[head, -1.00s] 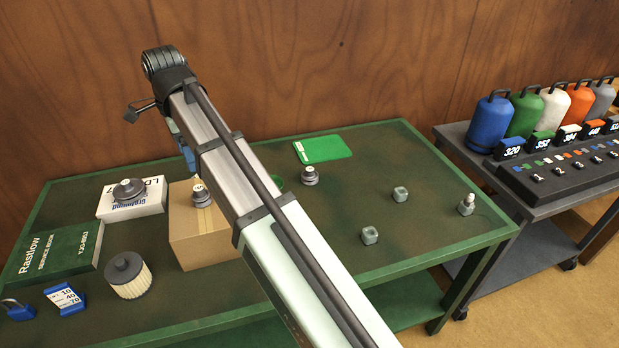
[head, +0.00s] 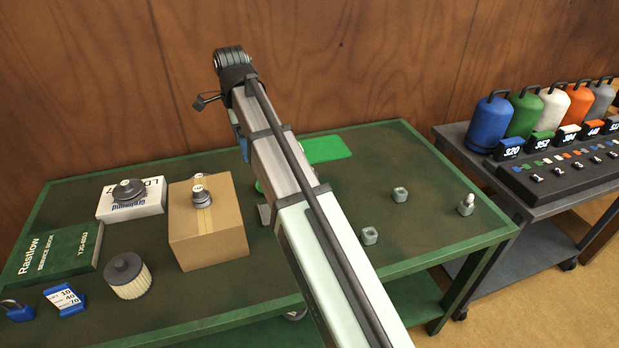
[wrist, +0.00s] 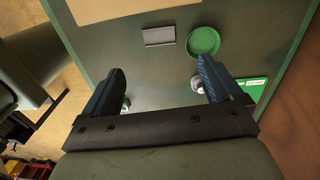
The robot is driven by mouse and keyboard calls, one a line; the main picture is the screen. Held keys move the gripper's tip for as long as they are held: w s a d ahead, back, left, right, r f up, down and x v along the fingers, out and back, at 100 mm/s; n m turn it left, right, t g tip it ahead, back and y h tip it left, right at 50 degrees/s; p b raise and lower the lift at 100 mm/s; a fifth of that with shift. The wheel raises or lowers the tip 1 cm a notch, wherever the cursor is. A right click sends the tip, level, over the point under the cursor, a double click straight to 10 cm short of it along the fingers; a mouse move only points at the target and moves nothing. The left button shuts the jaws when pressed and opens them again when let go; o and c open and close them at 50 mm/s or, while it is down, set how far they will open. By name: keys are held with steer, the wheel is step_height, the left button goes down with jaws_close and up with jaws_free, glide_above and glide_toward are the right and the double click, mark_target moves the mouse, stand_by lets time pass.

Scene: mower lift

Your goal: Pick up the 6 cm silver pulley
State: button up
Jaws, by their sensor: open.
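A third, seen earlier on the table by the green mat, is now hidden behind my arm. I cannot tell from the frames which is 6 cm. My gripper (wrist: 160,72) is open in the wrist view, its blue fingers wide apart over the table. A silvery round part (wrist: 197,84) shows beside the right finger, and another (wrist: 126,103) by the left finger, both partly covered. Nothing is visibly held between the fingers.
The cardboard box (head: 207,235), white box (head: 150,207) and cream filter (head: 130,282) stand left. A green dish (wrist: 203,41) and grey plate (wrist: 159,36) lie ahead of the fingers. The green mat (head: 328,149) is behind my arm; small grey blocks (head: 370,236) stand right.

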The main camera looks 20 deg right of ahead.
steer(key=w+d+f+m, duration=0.1)
steer(key=w+d+f, duration=0.25)
steer(key=d, duration=0.65)
steer(key=w+d+f+m, duration=0.1)
steer(key=w+d+f, duration=0.3)
steer(key=d, duration=0.6)
steer(key=f+n, duration=0.1)
steer(key=f, duration=0.4)
steer(key=w+f+n, duration=0.1)
steer(key=f+n, duration=0.1)
steer(key=f, duration=0.2)
steer(key=w+f+n, duration=0.1)
steer(key=f+n, duration=0.1)
steer(key=f, duration=0.3)
steer(key=shift+d+f+t, duration=0.25)
steer(key=shift+f+t, duration=0.05)
steer(key=shift+f, duration=0.05)
steer(key=c, duration=1.3)
steer(key=shift+r, duration=0.1)
